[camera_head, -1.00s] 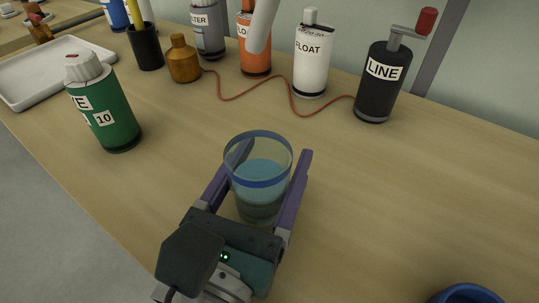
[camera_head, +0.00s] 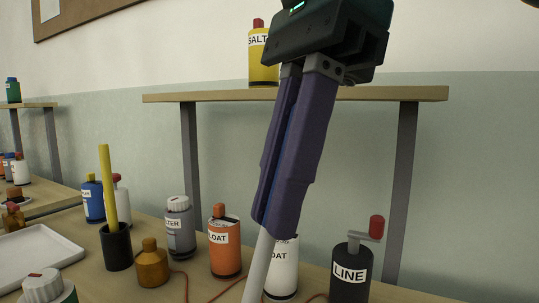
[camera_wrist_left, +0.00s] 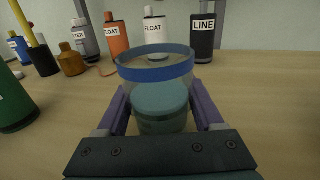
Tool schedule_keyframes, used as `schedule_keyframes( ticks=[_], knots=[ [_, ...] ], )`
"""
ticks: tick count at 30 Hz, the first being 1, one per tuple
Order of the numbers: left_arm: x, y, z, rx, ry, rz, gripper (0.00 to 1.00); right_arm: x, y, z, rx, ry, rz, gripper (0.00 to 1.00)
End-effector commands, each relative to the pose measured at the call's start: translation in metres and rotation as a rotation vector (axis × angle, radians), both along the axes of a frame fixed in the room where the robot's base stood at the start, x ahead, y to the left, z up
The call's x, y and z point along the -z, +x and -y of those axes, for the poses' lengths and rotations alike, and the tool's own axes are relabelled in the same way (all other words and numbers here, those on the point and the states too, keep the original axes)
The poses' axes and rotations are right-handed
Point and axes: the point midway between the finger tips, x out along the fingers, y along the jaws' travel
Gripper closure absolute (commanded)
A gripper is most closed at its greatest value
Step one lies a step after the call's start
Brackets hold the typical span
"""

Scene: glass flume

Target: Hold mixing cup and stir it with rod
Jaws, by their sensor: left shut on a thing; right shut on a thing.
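The clear mixing cup (camera_wrist_left: 158,85) has a blue band near its rim and bluish liquid inside. It stands upright between the purple fingers of my left gripper (camera_wrist_left: 160,108), which is shut on it in the left wrist view. The cup and left gripper are out of the head view. My right gripper (camera_head: 276,225) points down in the head view, shut on a pale grey rod (camera_head: 258,268). The rod slants down to the left, and its lower end is cut off by the frame. No rod shows in the cup in the left wrist view.
Behind the cup stand an orange bottle (camera_head: 225,247), a white FLOAT bottle (camera_head: 283,275), a black LINE bottle (camera_head: 350,273) with a crank, and a brown bottle (camera_head: 151,265). A green bottle (camera_wrist_left: 14,105) is left of the cup. A shelf (camera_head: 400,93) is at the back.

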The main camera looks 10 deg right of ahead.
Motion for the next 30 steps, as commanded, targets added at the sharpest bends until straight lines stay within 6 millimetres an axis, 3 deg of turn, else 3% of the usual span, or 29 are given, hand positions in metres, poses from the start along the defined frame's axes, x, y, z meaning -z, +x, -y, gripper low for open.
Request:
schedule_keyframes(
  ticks=[8, 30],
  knots=[
    [0.000, 0.000, 0.000, 0.000, 0.000, 0.000, 0.95, 0.022, 0.004, 0.011, 0.000, -0.002, -0.002, 1.00],
    [0.000, 0.000, 0.000, 0.000, 0.000, 0.000, 0.95, 0.084, -0.004, -0.008, -0.001, 0.000, -0.003, 1.00]
  ],
)
